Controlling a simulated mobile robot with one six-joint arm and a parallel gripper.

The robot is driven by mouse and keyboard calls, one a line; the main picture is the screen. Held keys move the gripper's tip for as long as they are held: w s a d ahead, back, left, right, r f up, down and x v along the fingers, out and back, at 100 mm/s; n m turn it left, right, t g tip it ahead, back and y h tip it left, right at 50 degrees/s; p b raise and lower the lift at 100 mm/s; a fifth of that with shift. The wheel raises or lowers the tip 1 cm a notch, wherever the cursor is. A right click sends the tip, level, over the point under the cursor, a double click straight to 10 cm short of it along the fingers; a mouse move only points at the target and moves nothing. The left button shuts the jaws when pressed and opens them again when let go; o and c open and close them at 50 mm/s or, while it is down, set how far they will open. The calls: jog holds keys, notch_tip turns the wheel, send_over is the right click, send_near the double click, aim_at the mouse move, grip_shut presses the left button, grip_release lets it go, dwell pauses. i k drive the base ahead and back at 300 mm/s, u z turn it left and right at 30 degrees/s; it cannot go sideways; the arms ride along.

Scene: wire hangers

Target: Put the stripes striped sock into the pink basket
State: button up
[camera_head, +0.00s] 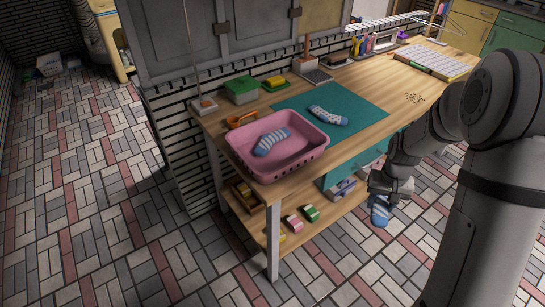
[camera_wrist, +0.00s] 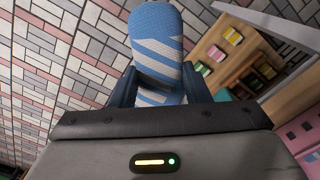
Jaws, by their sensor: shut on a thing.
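My gripper (camera_head: 388,190) is shut on a blue sock with white stripes (camera_head: 380,213). The sock hangs below the jaws, off the front side of the table and over the floor. In the wrist view the striped sock (camera_wrist: 157,42) stands out between the two dark fingers of my gripper (camera_wrist: 158,88). The pink basket (camera_head: 265,165) stands on the near left end of the table, left of my gripper and apart from it. A blue and white patterned sock (camera_head: 272,141) lies inside it. Another patterned sock (camera_head: 327,115) lies on the teal mat (camera_head: 365,105).
The wooden table (camera_head: 350,152) has a lower shelf with small coloured items (camera_head: 310,213). A green-lidded box (camera_head: 241,88), a yellow sponge (camera_head: 275,82) and an orange item (camera_head: 241,120) stand behind the basket. Tiled floor (camera_head: 330,265) is open in front of the table.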

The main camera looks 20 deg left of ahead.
aim_at(285, 159)
jog(key=u, duration=0.7)
